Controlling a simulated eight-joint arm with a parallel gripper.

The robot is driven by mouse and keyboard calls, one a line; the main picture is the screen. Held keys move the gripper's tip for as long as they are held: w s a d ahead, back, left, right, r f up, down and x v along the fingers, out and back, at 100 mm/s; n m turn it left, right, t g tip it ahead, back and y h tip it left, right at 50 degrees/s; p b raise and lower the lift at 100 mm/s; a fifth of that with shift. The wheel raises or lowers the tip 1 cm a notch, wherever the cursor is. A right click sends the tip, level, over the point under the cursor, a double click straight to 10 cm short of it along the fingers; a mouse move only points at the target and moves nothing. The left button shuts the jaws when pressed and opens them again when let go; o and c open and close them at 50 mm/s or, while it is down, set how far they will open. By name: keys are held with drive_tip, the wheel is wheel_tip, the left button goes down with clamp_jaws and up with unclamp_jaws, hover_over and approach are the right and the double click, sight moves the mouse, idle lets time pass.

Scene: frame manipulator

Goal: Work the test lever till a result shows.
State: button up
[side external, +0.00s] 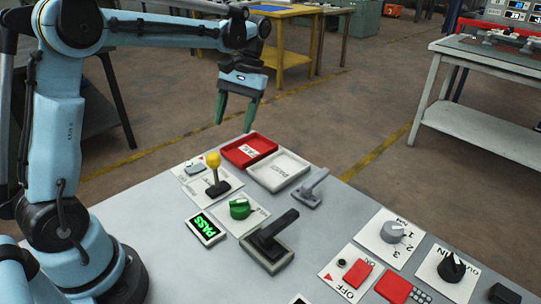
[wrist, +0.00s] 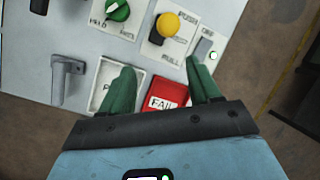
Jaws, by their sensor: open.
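A small display (side external: 205,229) on the panel shows PASS in green. A black lever (side external: 272,237) on a block stands right of it, its handle tilted up. A grey lever (side external: 313,188) stands behind that, also in the wrist view (wrist: 62,82). A yellow-knobbed lever (side external: 214,172) stands upright on a white plate, its knob also in the wrist view (wrist: 167,24). I cannot read which is the test lever. My gripper (side external: 235,112) is open and empty, raised beyond the panel's back edge, apart from every lever.
A red FAIL tray (side external: 248,150) and a white tray (side external: 278,170) sit near the back edge, close to my gripper. A green knob (side external: 240,208), grey dial (side external: 393,231), black knob (side external: 451,267) and red switch (side external: 357,273) crowd the panel.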

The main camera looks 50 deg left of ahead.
drive_tip(key=shift+d, duration=0.1)
drive_tip(key=s+d+m+t, duration=0.6)
drive_tip(key=s+d+t, duration=0.1)
drive_tip(key=s+t, duration=0.1)
drive_tip(key=shift+f+t, duration=0.35)
drive_tip(key=shift+t, duration=0.55)
drive_tip(key=shift+s+d+f+m+t, duration=0.4)
drive_tip(key=shift+f+t, duration=0.1)
drive_tip(key=shift+t, duration=0.2)
drive_tip(key=shift+c, duration=0.3)
drive_tip(key=n+g+y, duration=0.3)
drive_tip(key=n, duration=0.4)
approach(213, 165)
drive_tip(key=a, duration=0.1)
drive_tip(key=shift+x, duration=6.15)
drive_tip(key=shift+d, duration=0.15)
